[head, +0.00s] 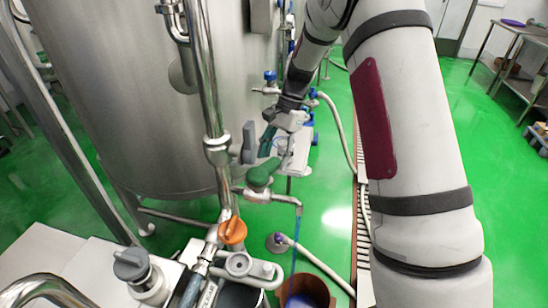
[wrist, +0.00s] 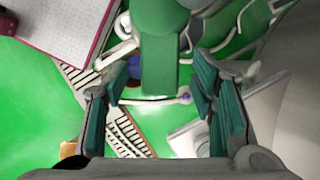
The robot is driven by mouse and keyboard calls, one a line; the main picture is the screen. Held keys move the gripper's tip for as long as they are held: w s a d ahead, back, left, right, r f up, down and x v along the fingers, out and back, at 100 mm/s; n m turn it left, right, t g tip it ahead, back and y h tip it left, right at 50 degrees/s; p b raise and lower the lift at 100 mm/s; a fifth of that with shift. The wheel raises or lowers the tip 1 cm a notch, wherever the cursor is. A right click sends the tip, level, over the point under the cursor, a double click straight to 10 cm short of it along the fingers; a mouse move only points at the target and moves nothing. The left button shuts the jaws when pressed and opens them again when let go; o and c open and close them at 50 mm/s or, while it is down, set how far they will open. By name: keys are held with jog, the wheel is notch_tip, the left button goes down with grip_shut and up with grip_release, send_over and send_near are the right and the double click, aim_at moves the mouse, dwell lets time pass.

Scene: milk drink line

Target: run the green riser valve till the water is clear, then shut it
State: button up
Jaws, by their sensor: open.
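The green riser valve (head: 262,174) sits on a steel pipe beside the tank. Its green lever fills the upper middle of the wrist view (wrist: 160,65). My gripper (head: 275,148) is open just above and behind the valve in the head view. In the wrist view its teal fingers (wrist: 162,82) stand apart on both sides of the lever, with gaps showing. A thin blue stream (head: 295,245) falls from the downturned spout (head: 298,208) into a brown bucket (head: 329,298). The liquid in the bucket (head: 308,288) looks dark blue.
An orange valve knob (head: 232,231) and a grey knob (head: 131,264) stand on nearby pipework at the front. The steel tank (head: 130,90) is close on the left. A pale hose (head: 325,268) and a floor drain grate (head: 365,235) lie on the right. Green floor is open beyond.

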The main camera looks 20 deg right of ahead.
jog(key=v, duration=1.1)
jog(key=shift+r, duration=0.1)
jog(key=s+a+r+n+t+h, duration=0.1)
jog(key=s+a+r+n, duration=0.15)
jog(key=s+r, duration=0.45)
jog(key=s+a+r+n+t+h, duration=0.15)
jog(key=s+r+n, duration=0.25)
jog(key=s, duration=0.5)
jog(key=s+a+f+n+t+h, duration=0.1)
jog(key=s+n+t, duration=0.3)
jog(key=s, duration=1.3)
jog(key=shift+a+f+n+h, duration=0.35)
jog(key=shift+f+n, duration=0.3)
jog(key=shift+n, duration=0.5)
dwell(2.4)
